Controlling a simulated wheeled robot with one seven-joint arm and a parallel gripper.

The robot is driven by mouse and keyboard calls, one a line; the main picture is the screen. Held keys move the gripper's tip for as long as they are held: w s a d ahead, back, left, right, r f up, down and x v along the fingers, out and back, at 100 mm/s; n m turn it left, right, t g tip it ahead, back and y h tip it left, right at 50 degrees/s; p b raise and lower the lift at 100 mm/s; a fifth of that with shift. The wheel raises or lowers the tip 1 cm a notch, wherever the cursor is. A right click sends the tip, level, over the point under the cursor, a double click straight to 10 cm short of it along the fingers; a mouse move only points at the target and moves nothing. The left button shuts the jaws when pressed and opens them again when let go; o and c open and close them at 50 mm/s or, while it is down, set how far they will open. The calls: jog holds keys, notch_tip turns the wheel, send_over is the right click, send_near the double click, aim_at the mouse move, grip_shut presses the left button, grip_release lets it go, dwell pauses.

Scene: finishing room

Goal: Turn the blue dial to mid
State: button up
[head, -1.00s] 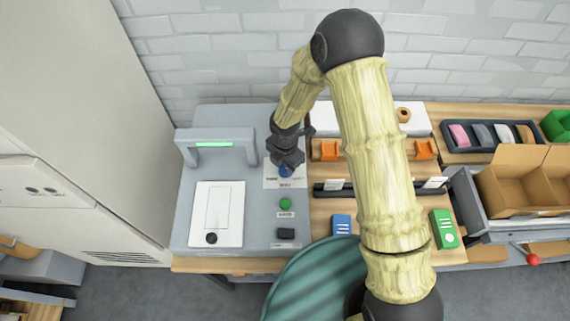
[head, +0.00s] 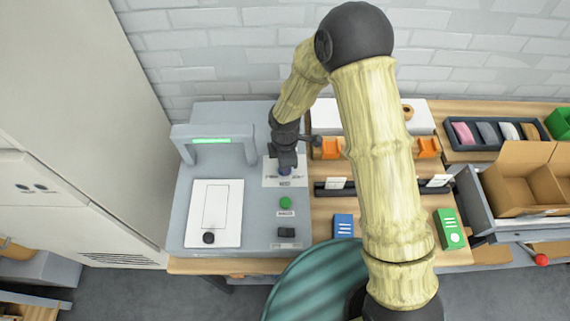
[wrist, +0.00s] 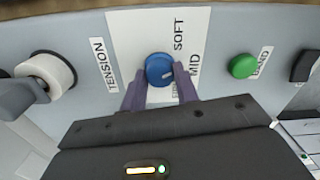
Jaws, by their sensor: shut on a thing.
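The blue dial (wrist: 159,69) sits on a white label plate on the grey machine panel. In the head view, a small part of the dial (head: 285,171) shows below my gripper (head: 285,164). In the wrist view, the two purple fingers of my gripper (wrist: 161,88) are on either side of the dial, shut on it. A small pale mark shows on the dial's face toward the lower right. The words TENSION (wrist: 103,64), SOFT (wrist: 179,34) and MID (wrist: 195,64) are readable around it. Another word below the dial is partly hidden by the fingers.
A green button (wrist: 242,66) and a black switch (head: 286,232) sit on the same panel. A grey arch with a green light (head: 211,141) stands left of the dial. A white plate with a black knob (head: 214,213) lies in front of the arch.

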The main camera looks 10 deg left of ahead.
jog(key=m+b, duration=0.1)
jog(key=m, duration=0.3)
jog(key=shift+m+b, duration=0.35)
jog(key=shift+m, duration=0.05)
jog(key=o, duration=1)
jog(key=shift+r, duration=0.1)
notch_tip(320, 180, up, 17)
jog(key=shift+r+b, duration=0.15)
jog(key=shift+b, duration=0.7)
